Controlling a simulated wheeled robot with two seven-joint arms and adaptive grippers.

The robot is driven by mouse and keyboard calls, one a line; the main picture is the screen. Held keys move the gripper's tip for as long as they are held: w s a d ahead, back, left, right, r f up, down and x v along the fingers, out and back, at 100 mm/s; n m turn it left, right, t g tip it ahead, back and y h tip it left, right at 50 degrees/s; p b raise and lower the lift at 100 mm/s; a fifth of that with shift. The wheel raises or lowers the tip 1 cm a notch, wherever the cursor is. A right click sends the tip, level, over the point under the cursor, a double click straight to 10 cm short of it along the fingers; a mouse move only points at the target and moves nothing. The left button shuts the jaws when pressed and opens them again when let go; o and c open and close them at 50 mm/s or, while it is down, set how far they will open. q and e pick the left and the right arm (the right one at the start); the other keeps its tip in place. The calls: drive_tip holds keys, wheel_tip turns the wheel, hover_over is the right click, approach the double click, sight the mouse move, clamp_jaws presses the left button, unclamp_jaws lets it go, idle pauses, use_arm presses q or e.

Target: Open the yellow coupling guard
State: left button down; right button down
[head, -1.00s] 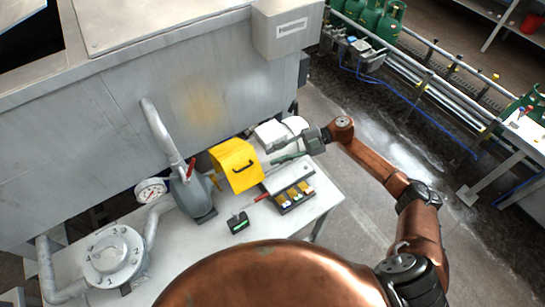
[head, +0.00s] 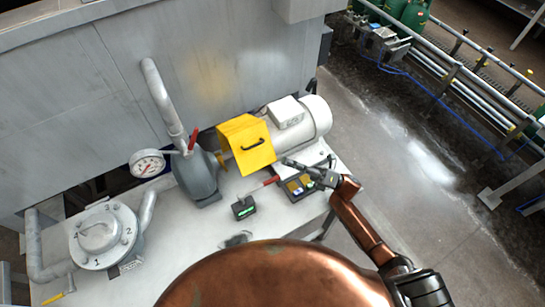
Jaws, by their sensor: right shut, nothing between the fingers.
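The yellow coupling guard (head: 244,140) stands between the grey pump (head: 196,175) and the white motor (head: 303,121). It sits down over the coupling, with a black handle (head: 253,144) on its front face. My right gripper (head: 288,162) is shut and empty, just to the right of the guard's lower right edge and in front of the motor. Whether its tips touch the guard cannot be told. My left gripper is not in view.
Below my right gripper lies a tray (head: 290,199) with small yellow items. A red-handled tool (head: 262,185) and a black device with a green display (head: 244,208) lie on the grey bench. A gauge (head: 147,163) and numbered round housing (head: 104,236) stand left.

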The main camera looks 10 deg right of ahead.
sight(265, 164)
drive_tip(key=shift+p+x, duration=1.25)
drive_tip(key=shift+x, duration=3.55)
drive_tip(key=shift+r, duration=0.15)
